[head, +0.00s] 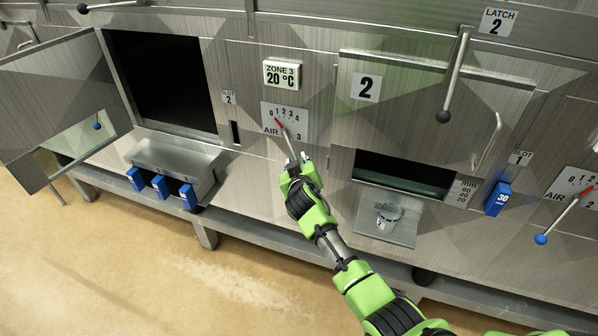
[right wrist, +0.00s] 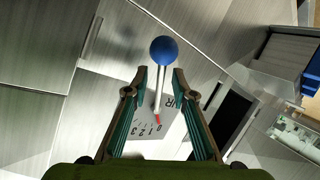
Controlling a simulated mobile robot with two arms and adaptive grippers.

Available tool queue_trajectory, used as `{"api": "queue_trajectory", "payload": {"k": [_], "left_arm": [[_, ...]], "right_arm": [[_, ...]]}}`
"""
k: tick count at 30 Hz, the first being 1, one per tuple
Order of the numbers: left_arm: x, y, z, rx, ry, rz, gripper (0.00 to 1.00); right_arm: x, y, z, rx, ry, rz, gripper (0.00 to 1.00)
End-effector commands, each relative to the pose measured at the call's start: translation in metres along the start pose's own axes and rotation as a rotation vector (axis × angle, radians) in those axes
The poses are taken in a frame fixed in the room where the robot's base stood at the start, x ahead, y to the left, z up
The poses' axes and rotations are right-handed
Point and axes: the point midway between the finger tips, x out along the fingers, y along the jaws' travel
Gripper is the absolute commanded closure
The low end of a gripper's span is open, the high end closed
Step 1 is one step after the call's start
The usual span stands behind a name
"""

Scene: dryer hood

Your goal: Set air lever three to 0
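The AIR 3 plate (head: 285,122) is on the front panel below the ZONE 3 display, with a scale from 0 to 4. The air lever three (head: 283,132) has a red tip pointing up and left, at the low end near 0 and 1; the exact mark is hard to tell. Its lower end is hidden by my right gripper (head: 302,161) in the head view. In the right wrist view, its blue knob (right wrist: 163,50) lies just beyond the fingertips of my right gripper (right wrist: 164,78). The fingers are apart, one on each side of the rod. My left gripper is not in view.
Hatch 2 (head: 384,112) with its handle is right of the lever, above a ledge with a small cup (head: 389,215). An open door (head: 62,92) and blue blocks (head: 160,186) are at left. Another air lever with a blue knob (head: 541,239) is at far right.

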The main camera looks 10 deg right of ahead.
Motion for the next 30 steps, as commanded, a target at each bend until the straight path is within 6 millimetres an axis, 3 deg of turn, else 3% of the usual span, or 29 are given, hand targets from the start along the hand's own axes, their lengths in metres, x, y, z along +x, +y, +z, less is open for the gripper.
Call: {"api": "queue_trajectory", "payload": {"k": [18,30], "left_arm": [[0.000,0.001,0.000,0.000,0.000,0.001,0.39],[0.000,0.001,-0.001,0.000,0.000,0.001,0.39]], "right_arm": [[-0.091,0.000,0.001,0.000,-0.001,-0.001,0.76],[-0.102,0.001,0.000,-0.001,-0.001,0.000,0.76]]}}
